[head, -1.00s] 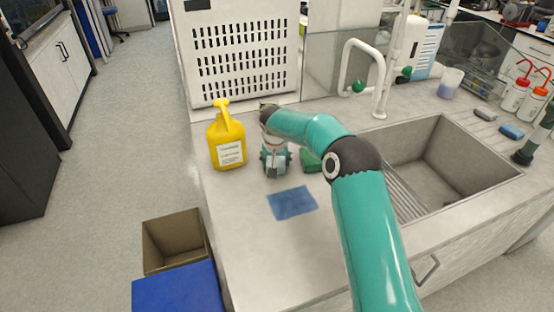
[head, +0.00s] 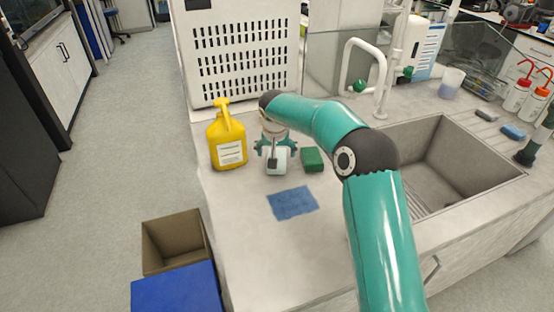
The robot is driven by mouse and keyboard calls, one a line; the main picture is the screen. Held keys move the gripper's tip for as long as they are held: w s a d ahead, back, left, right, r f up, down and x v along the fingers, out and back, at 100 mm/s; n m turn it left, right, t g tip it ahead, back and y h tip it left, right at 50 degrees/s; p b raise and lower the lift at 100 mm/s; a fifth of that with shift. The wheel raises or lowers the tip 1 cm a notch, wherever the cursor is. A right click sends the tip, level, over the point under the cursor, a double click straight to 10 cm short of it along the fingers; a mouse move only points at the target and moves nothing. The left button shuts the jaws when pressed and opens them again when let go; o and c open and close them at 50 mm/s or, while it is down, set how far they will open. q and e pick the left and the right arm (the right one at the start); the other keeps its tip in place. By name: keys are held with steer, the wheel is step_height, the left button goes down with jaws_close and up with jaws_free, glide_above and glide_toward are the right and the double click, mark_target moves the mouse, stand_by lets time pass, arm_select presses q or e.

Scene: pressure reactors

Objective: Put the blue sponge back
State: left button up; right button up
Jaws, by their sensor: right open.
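A small blue block that looks like the blue sponge (head: 513,131) lies on the counter right of the sink. A flat blue cloth (head: 292,203) lies on the front counter. My right gripper (head: 274,150) is open over the counter, between the yellow bottle and a green sponge (head: 313,160). Its fingers are spread to both sides, and a pale block-like part shows at it; I cannot tell whether that is part of the gripper. The gripper is behind the cloth and far left of the blue sponge. My left gripper is out of view.
The yellow bottle (head: 227,139) stands close left of my right gripper. A white perforated box (head: 243,52) stands behind. The sink (head: 448,160) and white tap (head: 380,75) are to the right. A grey block (head: 486,115) lies near the blue sponge. The front counter is mostly clear.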

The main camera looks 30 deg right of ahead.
steer(key=v, duration=0.6)
steer(key=shift+r, duration=0.2)
steer(key=shift+s+a, duration=0.1)
steer(key=shift+s, duration=0.05)
